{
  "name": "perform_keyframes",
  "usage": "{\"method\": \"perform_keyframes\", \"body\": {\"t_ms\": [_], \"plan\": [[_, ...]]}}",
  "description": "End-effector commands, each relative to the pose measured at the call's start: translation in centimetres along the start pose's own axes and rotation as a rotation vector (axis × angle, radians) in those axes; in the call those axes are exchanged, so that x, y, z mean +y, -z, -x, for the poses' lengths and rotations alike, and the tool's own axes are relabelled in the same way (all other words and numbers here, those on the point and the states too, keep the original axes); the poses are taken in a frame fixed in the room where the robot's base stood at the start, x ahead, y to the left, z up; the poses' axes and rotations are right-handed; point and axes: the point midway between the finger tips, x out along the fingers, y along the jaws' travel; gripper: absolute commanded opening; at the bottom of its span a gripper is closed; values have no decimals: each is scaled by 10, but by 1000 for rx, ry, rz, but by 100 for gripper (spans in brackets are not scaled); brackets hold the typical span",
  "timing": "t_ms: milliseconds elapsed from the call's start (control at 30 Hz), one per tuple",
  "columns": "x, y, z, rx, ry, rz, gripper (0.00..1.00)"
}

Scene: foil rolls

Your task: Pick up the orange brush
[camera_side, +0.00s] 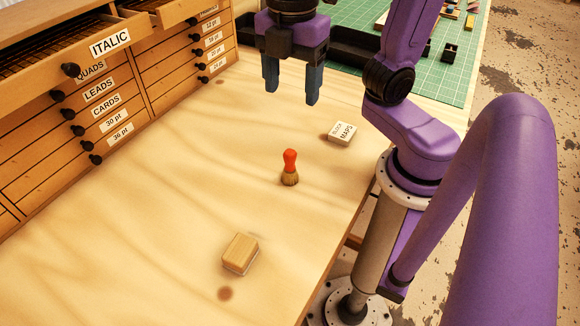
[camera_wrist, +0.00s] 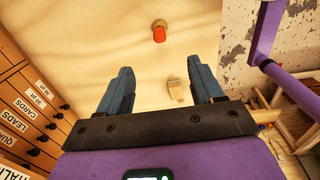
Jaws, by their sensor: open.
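The orange brush (camera_side: 290,167) stands upright on the pale wooden table, with its orange handle on top and brown bristles below. In the wrist view the orange brush (camera_wrist: 159,32) shows from above, near the top edge and beyond the fingertips. My gripper (camera_side: 292,97) hangs in the air above the table with its two blue fingers pointing down, apart and empty. In the side view it is above and behind the brush, not touching it. The two fingers of my gripper (camera_wrist: 168,82) are also spread in the wrist view.
A white box labelled MAPS (camera_side: 341,133) lies behind and right of the brush. A wooden block (camera_side: 240,254) lies nearer the front. Drawer cabinets (camera_side: 100,100) line the left, some drawers open. A green cutting mat (camera_side: 455,75) and black tray (camera_side: 350,50) are at the back.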

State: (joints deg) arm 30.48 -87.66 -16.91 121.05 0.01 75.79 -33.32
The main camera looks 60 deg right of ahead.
Motion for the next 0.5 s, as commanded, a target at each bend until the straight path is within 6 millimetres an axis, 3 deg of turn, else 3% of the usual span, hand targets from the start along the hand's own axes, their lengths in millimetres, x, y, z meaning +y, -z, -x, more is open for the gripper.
{"method": "perform_keyframes", "body": {"t_ms": [167, 500], "plan": [[1, 0, -17, -6, 4, 11, 66], [0, 0, -81, -8, 5, 10, 66]]}}
